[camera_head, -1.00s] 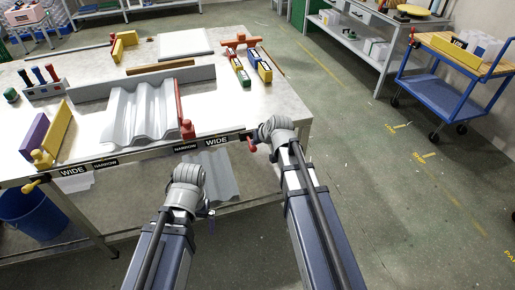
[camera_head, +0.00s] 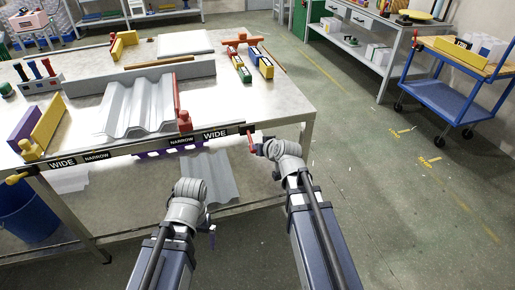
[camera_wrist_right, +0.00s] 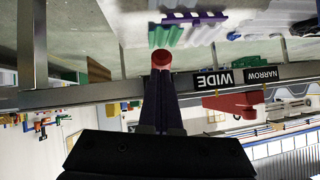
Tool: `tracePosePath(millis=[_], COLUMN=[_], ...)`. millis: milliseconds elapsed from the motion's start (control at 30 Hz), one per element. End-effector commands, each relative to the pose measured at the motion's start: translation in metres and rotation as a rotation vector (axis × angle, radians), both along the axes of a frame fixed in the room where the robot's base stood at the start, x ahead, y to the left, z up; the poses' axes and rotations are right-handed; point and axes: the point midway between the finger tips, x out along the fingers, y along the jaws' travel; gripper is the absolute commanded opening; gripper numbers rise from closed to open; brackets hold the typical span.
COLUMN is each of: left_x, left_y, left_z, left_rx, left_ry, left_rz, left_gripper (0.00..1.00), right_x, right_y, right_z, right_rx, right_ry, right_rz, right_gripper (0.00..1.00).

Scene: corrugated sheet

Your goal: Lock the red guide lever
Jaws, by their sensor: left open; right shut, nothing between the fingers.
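The red guide lever (camera_head: 250,139) is at the right end of the table's front rail, beside the WIDE label, with its handle hanging down. The red guide (camera_head: 177,104) stands along the right side of the corrugated sheet (camera_head: 137,105). My right gripper (camera_head: 256,149) is shut and empty beside the lever's lower end. In the right wrist view, the lever's round red knob (camera_wrist_right: 161,58) shows just past its dark fingertips; I cannot tell whether they touch. My left gripper (camera_head: 211,229) is open, low in front of the table; its fingers are mostly hidden behind my wrist.
A yellow lever (camera_head: 17,178) is on the rail's left end, below a yellow guide (camera_head: 44,127). A second corrugated sheet (camera_head: 208,175) is under the table. A blue cart (camera_head: 450,95) stands to the right; the floor between is clear.

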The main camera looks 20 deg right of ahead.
Motion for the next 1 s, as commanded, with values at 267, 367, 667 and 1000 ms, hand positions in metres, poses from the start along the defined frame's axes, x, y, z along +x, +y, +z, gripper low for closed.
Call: tracePosePath(millis=[267,367,667,1000], left_x=[0.0,0.0,0.0,0.0], left_y=[0.0,0.0,0.0,0.0], left_z=[0.004,0.008,0.019,0.019], left_rx=[0.0,0.0,0.0,0.0], left_ry=[0.0,0.0,0.0,0.0], left_rz=[0.0,0.0,0.0,0.0], left_gripper=[1.0,1.0,1.0,1.0], right_x=[0.0,0.0,0.0,0.0], right_y=[0.0,0.0,0.0,0.0], right_z=[0.004,0.008,0.019,0.019], right_rx=[0.0,0.0,0.0,0.0], right_ry=[0.001,0.001,0.001,0.001], right_rz=[0.0,0.0,0.0,0.0], right_gripper=[0.0,0.0,0.0,0.0])
